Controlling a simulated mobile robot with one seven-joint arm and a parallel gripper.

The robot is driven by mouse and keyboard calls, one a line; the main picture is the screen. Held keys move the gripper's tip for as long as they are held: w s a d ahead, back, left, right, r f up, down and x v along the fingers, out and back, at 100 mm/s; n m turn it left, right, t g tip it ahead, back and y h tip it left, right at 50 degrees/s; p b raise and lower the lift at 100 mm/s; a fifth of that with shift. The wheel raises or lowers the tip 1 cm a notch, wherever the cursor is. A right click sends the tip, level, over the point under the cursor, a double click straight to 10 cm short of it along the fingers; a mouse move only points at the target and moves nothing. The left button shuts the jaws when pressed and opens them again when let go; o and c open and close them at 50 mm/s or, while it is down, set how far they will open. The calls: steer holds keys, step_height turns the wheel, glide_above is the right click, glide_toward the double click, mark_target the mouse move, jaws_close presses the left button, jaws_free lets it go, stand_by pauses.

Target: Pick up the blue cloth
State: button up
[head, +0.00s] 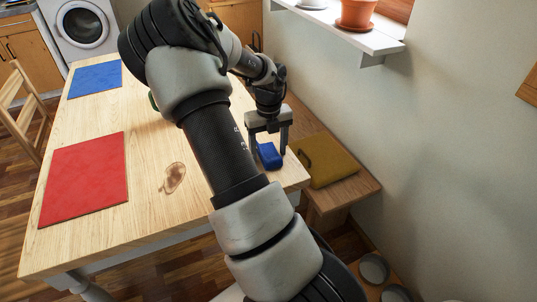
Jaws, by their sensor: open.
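Whether the fingers touch the cloth cannot be told from this view. Part of the cloth's left side is close to or behind my arm.
A red mat (85,177) and a flat blue mat (95,79) lie on the wooden table (150,215). A bench (345,187) with a yellow-brown cushion (327,161) stands right of the table. A shelf with a terracotta pot (357,13) is on the wall above.

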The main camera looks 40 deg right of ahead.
mark_target(268, 147)
steer(key=c, duration=1.1)
step_height(268, 147, up, 10)
steer(key=p, duration=0.3)
steer(key=shift+o, duration=0.8)
steer(key=shift+c, duration=0.5)
steer(key=shift+a, duration=0.1)
